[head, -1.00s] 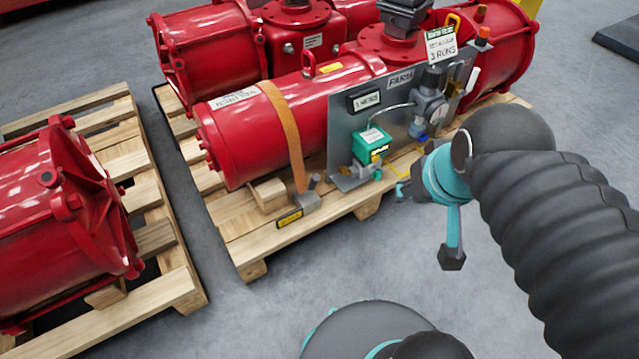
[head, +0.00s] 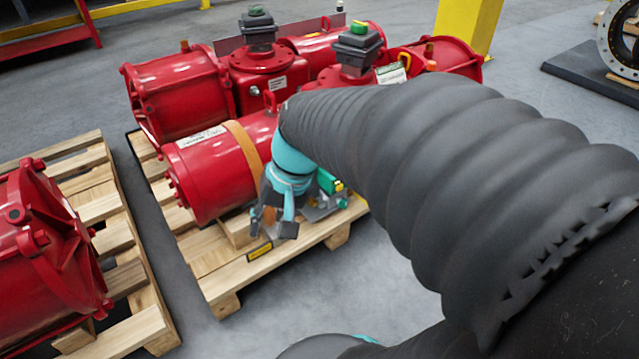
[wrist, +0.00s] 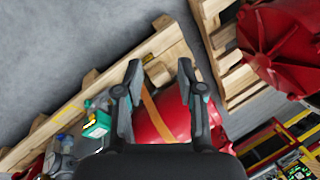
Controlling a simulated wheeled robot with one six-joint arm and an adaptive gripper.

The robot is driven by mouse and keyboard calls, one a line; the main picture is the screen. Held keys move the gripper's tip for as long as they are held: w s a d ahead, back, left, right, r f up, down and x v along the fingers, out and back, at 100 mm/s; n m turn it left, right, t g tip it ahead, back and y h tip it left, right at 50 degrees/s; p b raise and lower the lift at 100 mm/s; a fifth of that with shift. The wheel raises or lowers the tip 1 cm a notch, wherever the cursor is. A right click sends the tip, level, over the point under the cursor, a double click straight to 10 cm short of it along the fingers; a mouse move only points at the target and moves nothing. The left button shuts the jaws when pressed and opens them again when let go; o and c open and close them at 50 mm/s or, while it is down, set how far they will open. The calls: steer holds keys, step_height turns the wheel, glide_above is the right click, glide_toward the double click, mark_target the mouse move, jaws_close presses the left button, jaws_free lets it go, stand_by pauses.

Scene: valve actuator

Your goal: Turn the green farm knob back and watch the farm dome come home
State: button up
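The green box (head: 328,182) sits low on the front red actuator's panel, partly hidden behind my arm in the head view. It also shows at the left in the wrist view (wrist: 97,124). I cannot clearly make out the green knob beside it. My gripper (head: 272,222) hangs beside the orange strap, left of the green box, above the pallet's front edge. In the wrist view my gripper (wrist: 159,72) has its two fingers spread with nothing between them. A green-topped indicator (head: 358,40), likely the farm dome, stands on the front actuator. My arm hides most of the panel.
The front red cylinder (head: 205,180) lies on a wooden pallet (head: 225,285) with the orange strap (head: 243,145) around it. Another actuator (head: 180,88) lies behind. A second loaded pallet (head: 140,325) stands at left. A yellow post (head: 466,30) rises behind. Grey floor is clear in front.

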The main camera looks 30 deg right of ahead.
steer(key=w+d+f+m+t+y, duration=0.6)
steer(key=w+d+f+m+y, duration=0.3)
steer(key=w+d+f+m, duration=0.7)
steer(key=m+t+h+b, duration=0.1)
steer(key=m+t+h, duration=0.95)
steer(key=m, duration=0.35)
glide_toward(346, 206)
steer(key=shift+h, duration=0.35)
steer(key=w, duration=0.5)
steer(key=w+a, duration=0.1)
steer(key=w, duration=0.2)
steer(key=shift+w+r, duration=0.25)
steer(key=shift+w, duration=0.05)
jaws_close()
